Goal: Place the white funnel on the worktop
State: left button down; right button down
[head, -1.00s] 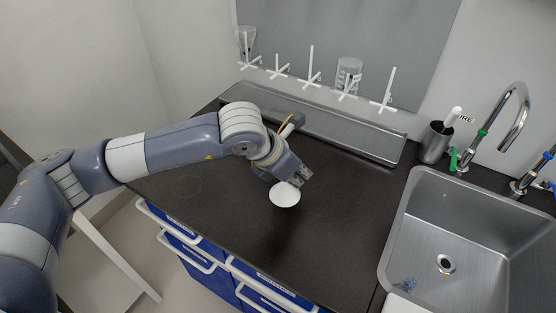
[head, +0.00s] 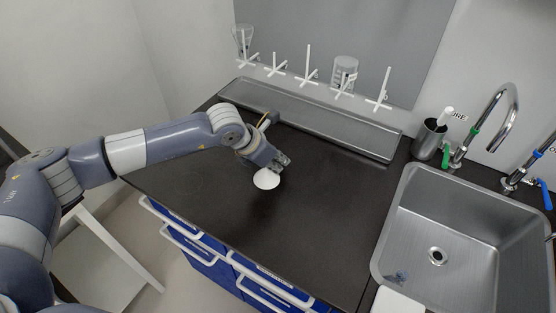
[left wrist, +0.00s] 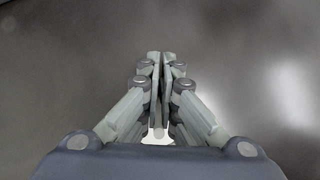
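The white funnel (head: 266,179) is at the tip of my left gripper (head: 283,161), over the dark worktop (head: 290,215). Its wide round mouth shows in the head view; its stem is hidden by the fingers. In the left wrist view my left gripper (left wrist: 160,58) has its fingers close together, with a small white piece of the funnel (left wrist: 157,138) between them. The gripper is shut on the funnel. I cannot tell whether the funnel touches the worktop. My right gripper is not in view.
A metal tray (head: 330,128) runs along the back of the worktop, below a peg rack with glassware (head: 344,72). A steel sink (head: 465,225) with taps and a metal cup (head: 430,138) are at the right. The worktop's middle is clear.

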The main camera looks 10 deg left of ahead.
aim_at(259, 178)
pick_arm(q)
jog(key=shift+f, duration=0.15)
jog(key=c, duration=1.8)
grip_release()
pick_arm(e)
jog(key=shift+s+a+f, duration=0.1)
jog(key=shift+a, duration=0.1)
